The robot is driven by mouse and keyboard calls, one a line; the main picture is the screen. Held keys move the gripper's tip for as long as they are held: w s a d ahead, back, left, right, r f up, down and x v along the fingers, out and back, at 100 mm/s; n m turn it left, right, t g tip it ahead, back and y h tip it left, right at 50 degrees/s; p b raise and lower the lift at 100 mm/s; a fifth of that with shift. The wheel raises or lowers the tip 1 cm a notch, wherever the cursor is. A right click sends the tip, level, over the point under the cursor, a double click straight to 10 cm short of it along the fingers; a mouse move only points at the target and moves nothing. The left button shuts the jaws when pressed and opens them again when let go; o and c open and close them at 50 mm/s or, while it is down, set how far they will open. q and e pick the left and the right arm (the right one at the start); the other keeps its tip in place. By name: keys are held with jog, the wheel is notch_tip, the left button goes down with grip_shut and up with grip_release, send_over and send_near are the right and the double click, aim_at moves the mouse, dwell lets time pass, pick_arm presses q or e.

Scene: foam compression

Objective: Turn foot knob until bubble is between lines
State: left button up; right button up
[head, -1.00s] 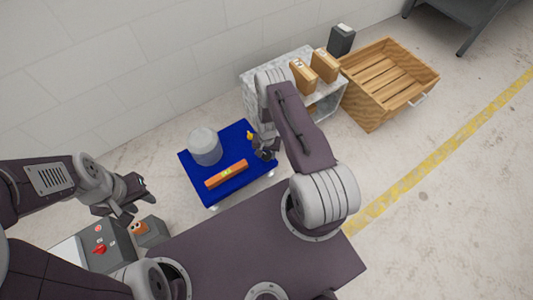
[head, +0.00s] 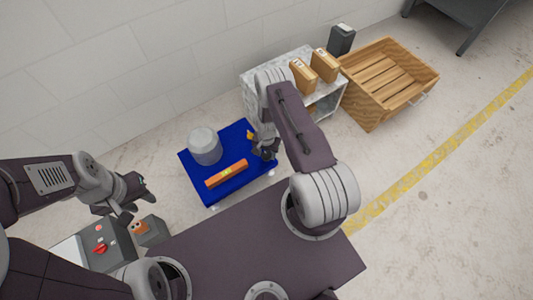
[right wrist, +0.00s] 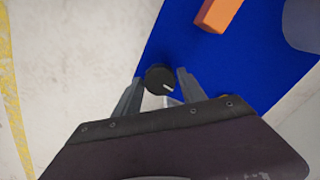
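A blue platform (head: 200,183) stands on small feet on the floor. An orange bar-shaped level (head: 226,174) lies on it; its end also shows in the right wrist view (right wrist: 218,12). The bubble is too small to read. A black foot knob (right wrist: 160,79) with a white mark sits at the platform's edge. My right gripper (right wrist: 160,76) has its fingers apart on either side of the knob, with slight gaps seeming to show; contact is unclear. In the head view the right gripper (head: 265,153) is at the platform's right corner. My left gripper (head: 125,205) is open and empty, left of the platform.
A grey cylinder (head: 205,147) stands on the platform. Behind are a marbled shelf (head: 332,97) with cardboard boxes (head: 324,65), and a wooden crate (head: 375,108). A grey control box (head: 98,249) with a red switch is below my left gripper. Floor at right is clear.

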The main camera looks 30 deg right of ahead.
aim_at(267, 154)
jog(key=shift+o, duration=0.9)
notch_tip(267, 154, up, 8)
jog(key=p, duration=0.4)
jog(key=shift+r+p, duration=0.15)
jog(key=shift+p, duration=0.25)
jog(key=shift+r, duration=0.4)
